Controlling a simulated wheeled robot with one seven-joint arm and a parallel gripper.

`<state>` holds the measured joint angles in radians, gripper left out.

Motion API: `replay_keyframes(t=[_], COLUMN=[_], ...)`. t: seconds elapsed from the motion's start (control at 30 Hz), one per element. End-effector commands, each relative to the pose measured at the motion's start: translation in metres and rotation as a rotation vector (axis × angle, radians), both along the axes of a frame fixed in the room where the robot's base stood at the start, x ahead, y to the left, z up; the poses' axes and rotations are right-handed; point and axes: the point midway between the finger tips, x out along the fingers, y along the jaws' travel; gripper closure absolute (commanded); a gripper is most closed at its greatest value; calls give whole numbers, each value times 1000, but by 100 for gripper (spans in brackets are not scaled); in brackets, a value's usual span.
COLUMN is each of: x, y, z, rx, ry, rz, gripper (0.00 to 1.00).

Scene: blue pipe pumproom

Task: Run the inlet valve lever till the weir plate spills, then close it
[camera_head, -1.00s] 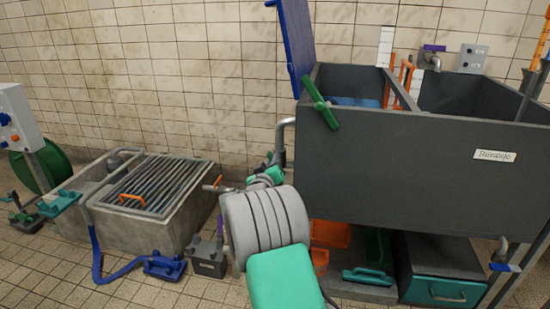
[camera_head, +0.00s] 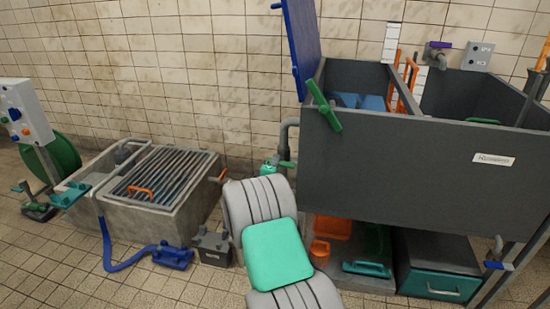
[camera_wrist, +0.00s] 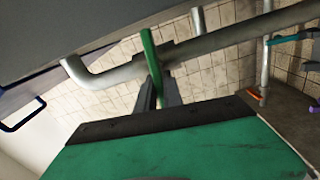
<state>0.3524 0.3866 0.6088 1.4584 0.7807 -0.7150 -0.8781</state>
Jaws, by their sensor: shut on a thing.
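A green lever (camera_wrist: 151,62) sits on a grey pipe (camera_wrist: 215,42) in the wrist view. My gripper (camera_wrist: 158,90) has its dark fingers on either side of the lever's lower part and is shut on it. In the head view my gripper is mostly hidden behind my arm; a green lever end (camera_head: 287,164) shows by the pipe (camera_head: 284,135) left of the grey tank (camera_head: 400,150). Blue shows inside the tank's left compartment (camera_head: 360,101); I cannot tell whether water is spilling. An orange frame (camera_head: 405,85) stands at the divider; the weir plate is not clearly identifiable.
Another green handle (camera_head: 323,105) is on the tank's front corner, below a raised blue panel (camera_head: 301,40). A concrete basin with a grating (camera_head: 165,178) stands left. A blue hose (camera_head: 125,262) lies on the floor. A teal-fronted drawer (camera_head: 440,288) is under the tank.

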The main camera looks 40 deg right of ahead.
Motion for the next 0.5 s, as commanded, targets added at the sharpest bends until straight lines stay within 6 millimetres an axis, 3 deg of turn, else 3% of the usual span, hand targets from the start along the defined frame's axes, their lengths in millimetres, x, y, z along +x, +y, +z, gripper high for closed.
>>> replay_keyframes(t=[0.03,0.5], x=[-6,-8], y=[-2,-4], z=[-10,-12], rx=[-8,-86], ry=[43,140], rz=[-12,-14], gripper=[100,100])
